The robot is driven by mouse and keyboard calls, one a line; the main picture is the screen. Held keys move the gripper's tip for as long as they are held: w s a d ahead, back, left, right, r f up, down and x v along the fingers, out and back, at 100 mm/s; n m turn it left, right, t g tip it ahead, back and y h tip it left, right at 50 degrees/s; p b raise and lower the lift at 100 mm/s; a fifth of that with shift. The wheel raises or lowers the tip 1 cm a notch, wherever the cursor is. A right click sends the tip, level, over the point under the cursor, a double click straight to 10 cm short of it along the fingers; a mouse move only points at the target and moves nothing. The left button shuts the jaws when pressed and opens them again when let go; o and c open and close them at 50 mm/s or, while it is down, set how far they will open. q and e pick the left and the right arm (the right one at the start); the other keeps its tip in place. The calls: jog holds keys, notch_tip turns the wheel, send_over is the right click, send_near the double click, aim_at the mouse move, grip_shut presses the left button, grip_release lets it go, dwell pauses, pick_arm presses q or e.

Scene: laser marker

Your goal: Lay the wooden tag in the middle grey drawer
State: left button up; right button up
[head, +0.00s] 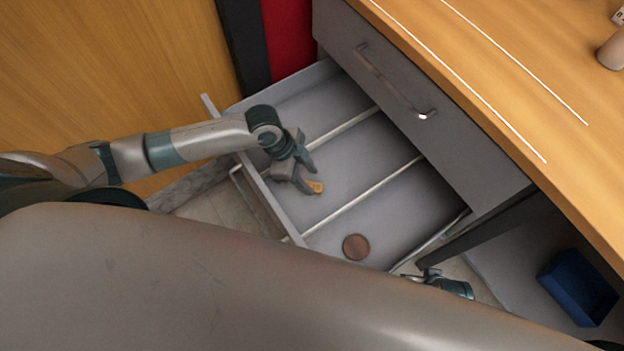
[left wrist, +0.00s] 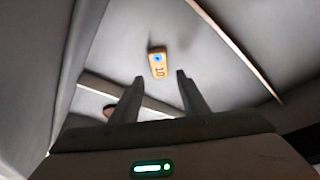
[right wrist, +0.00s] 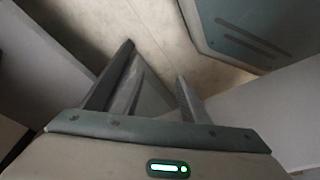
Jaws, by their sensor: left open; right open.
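The wooden tag (head: 315,187) lies in the middle section of the open grey drawer (head: 350,165), between two white dividers. The left wrist view shows the tag (left wrist: 157,62) with a blue spot and dark marks, just beyond the fingertips and apart from them. My left gripper (head: 307,178) is open and empty over the drawer, close to the tag. My right gripper (right wrist: 156,62) is open and empty, low beside the drawer's right side; the head view shows it only partly, and the tag is not in the right wrist view.
A brown disc (head: 356,247) lies in the drawer's nearest section. A shut grey drawer (head: 385,85) with a bar handle is above, under the wooden tabletop (head: 500,60). A blue bin (head: 578,287) stands at the lower right. The drawer's far section is empty.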

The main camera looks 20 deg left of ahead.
pick_arm(q)
jog(key=v, duration=0.8)
jog(key=shift+p, duration=0.3)
pick_arm(e)
notch_tip(320, 180, down, 3)
jog(key=shift+r, duration=0.1)
pick_arm(q)
jog(key=shift+r, duration=0.15)
pick_arm(e)
jog(key=shift+w+r, duration=0.15)
